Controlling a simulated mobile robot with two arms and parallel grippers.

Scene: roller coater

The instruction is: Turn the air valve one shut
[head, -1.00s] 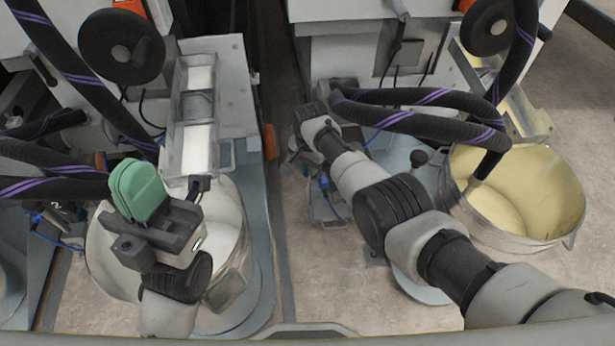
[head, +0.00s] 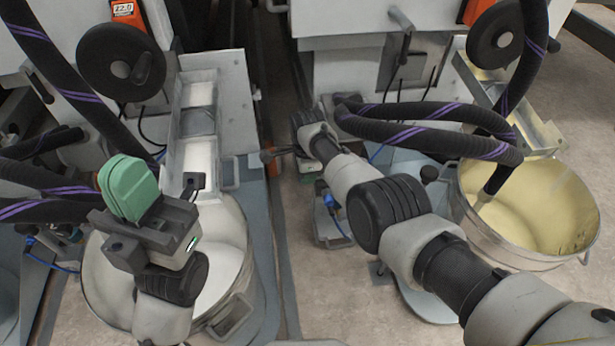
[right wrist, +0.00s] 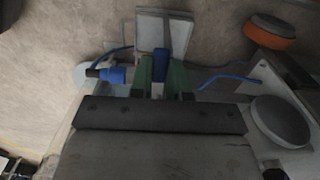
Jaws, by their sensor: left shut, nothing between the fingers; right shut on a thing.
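In the right wrist view, the green fingers of my right gripper (right wrist: 160,78) are shut on a blue valve lever (right wrist: 159,62), which stands between them. A blue hose fitting (right wrist: 113,75) with a dark end lies just left of the fingers. In the head view my right arm reaches down to the valve area between the two machines, where its wrist mostly hides the lever; a blue fitting (head: 331,202) shows below it. My left gripper (head: 128,187), with green fingers closed together and empty, is above the left bucket.
A bucket of white coating (head: 235,235) stands at the left and a bucket of yellow coating (head: 590,225) at the right. Black hoses with purple stripes (head: 440,112) cross above my right arm. Black handwheels (head: 122,62) sit on the machines.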

